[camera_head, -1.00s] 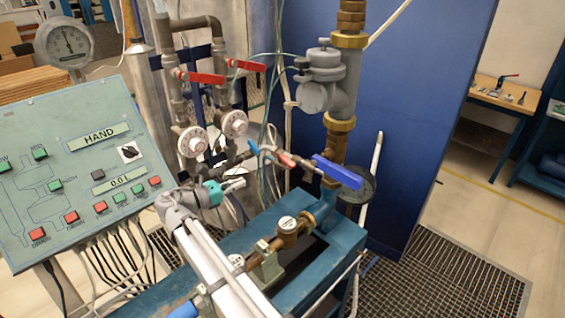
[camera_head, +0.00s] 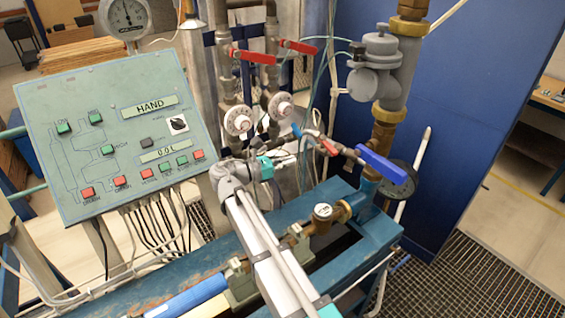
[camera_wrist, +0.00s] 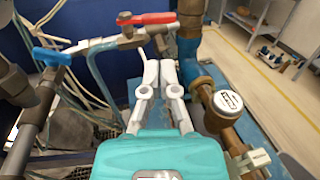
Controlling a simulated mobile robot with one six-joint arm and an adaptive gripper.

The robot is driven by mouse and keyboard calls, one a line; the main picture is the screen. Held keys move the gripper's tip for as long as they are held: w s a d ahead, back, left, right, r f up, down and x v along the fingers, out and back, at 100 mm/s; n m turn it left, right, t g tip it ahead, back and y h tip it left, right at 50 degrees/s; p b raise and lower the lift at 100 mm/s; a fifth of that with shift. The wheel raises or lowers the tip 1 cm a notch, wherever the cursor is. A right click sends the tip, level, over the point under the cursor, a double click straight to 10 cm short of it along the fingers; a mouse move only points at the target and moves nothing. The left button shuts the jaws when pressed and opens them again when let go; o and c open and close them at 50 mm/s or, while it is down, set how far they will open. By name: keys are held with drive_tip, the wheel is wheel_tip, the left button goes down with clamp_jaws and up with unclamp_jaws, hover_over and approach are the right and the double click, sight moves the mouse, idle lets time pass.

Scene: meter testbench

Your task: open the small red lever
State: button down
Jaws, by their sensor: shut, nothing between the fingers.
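The small red lever (camera_head: 328,147) sits on a thin pipe with a brass valve, between a small blue lever (camera_head: 297,131) and a large blue lever (camera_head: 381,164). In the wrist view the red lever (camera_wrist: 146,18) lies roughly crosswise at the top, above the brass valve body (camera_wrist: 130,38). My gripper (camera_head: 292,158), with a teal body, is left of the red lever in the head view. In the wrist view my gripper (camera_wrist: 168,68) has its pale fingers together and empty, pointing toward the pipe below the lever. They appear apart from the lever; the exact gap is unclear.
Two larger red levers (camera_head: 250,56) (camera_head: 298,47) are on upright pipes behind. A control panel (camera_head: 115,140) stands at left. The blue bench (camera_head: 215,262) carries a brass water meter (camera_head: 321,222). Thin hoses hang near my gripper. Open floor lies at right.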

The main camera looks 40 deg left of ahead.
sight(329, 150)
drive_tip(key=x, duration=1)
drive_tip(key=shift+w+d, duration=0.2)
drive_tip(key=shift+w, duration=0.1)
